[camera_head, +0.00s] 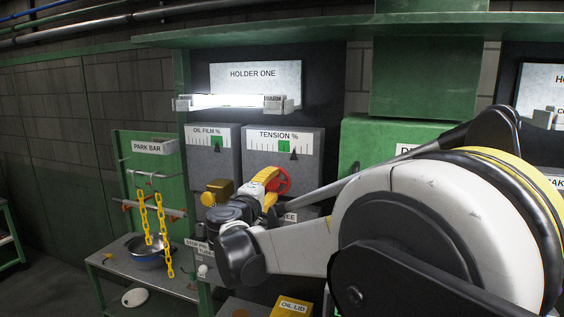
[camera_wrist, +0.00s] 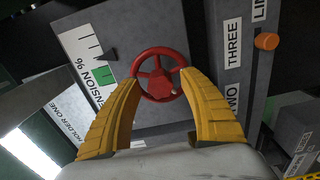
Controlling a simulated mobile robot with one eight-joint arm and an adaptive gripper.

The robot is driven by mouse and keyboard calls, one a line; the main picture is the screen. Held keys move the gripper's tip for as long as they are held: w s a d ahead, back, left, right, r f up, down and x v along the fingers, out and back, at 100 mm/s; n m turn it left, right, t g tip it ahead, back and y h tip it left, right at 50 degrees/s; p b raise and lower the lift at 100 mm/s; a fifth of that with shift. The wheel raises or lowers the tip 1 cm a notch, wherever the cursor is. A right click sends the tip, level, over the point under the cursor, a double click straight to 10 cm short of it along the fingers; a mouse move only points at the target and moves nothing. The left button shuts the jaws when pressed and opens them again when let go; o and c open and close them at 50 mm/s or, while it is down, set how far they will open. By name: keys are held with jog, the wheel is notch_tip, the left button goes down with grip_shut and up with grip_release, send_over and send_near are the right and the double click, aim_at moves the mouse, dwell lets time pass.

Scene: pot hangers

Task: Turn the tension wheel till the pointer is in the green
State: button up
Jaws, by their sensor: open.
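The red tension wheel (camera_head: 284,182) is on the grey panel below the TENSION % gauge (camera_head: 283,139). The wheel (camera_wrist: 160,57) also shows in the wrist view, facing me between the fingers. The gauge's green band (camera_head: 284,147) is in the middle of its scale. The black pointer (camera_head: 294,153) stands just right of the green, outside it. In the wrist view the pointer (camera_wrist: 111,55) also lies off the green band (camera_wrist: 104,76). My gripper (camera_head: 271,180) is open at the wheel, its yellow fingertips (camera_wrist: 160,78) at opposite sides of the rim. I cannot tell whether they touch it.
The OIL FILM % gauge (camera_head: 209,139) and a yellow knob (camera_head: 217,191) are to the left. A lit HOLDER ONE bracket (camera_head: 232,103) is above. Yellow chains (camera_head: 162,235) hang at far left above a metal pot (camera_head: 146,254). An orange knob (camera_wrist: 266,41) is right of the wheel in the wrist view.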

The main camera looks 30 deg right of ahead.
jog(key=m, duration=0.5)
jog(key=shift+m, duration=0.3)
jog(key=m, duration=0.5)
jog(key=shift+m, duration=0.4)
jog(key=shift+c, duration=0.3)
